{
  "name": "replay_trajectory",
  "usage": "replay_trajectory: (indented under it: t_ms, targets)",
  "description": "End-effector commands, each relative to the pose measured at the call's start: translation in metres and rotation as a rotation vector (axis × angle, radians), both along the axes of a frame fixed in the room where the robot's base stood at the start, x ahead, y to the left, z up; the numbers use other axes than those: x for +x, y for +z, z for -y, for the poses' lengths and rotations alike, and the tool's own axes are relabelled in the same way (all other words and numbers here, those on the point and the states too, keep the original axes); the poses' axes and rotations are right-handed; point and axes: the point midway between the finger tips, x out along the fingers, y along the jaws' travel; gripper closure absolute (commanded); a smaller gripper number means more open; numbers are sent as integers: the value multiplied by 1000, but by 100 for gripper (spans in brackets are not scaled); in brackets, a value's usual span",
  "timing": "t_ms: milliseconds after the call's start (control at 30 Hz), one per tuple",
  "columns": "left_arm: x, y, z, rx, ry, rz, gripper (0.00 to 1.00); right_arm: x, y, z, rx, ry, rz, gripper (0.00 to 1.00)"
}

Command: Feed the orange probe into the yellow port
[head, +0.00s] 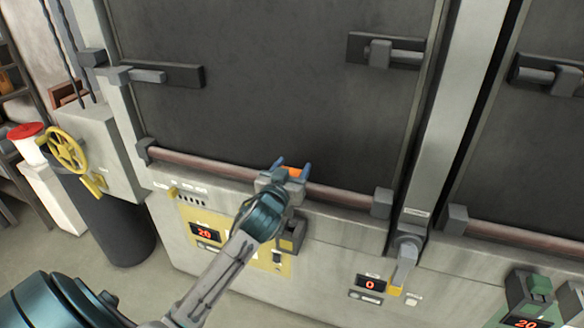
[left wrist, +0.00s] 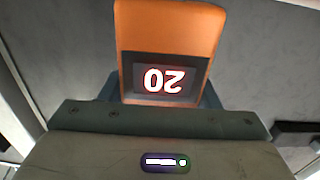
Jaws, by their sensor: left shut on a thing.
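My left gripper (head: 292,167) is shut on the orange probe (head: 293,172), which shows as a small orange patch between its blue fingers in the head view. The gripper is in front of the dark door's lower edge, above a yellow panel. In the left wrist view the orange probe (left wrist: 172,30) is large, with an upside-down 20 on its display. The yellow panel (head: 213,219) has a red 20 display and is partly hidden by my left arm. I cannot tell which yellow part is the port. My right gripper is not in view.
A reddish bar (head: 220,164) runs along the door's bottom. A grey holder (head: 291,236) juts out beside the yellow panel. A grey lever (head: 405,262) and green unit (head: 528,291) are at right. A yellow handwheel (head: 66,150) and dark bin (head: 112,222) stand at left.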

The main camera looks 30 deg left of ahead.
Motion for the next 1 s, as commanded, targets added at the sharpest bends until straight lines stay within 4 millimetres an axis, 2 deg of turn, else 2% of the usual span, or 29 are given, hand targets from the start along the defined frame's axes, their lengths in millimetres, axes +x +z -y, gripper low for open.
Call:
replay_trajectory:
  t_ms: [300,1000]
  targets:
    - [0,-22,0,0,-1,1,70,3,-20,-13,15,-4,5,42]
    - [0,-64,0,1,0,1,70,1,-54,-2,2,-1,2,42]
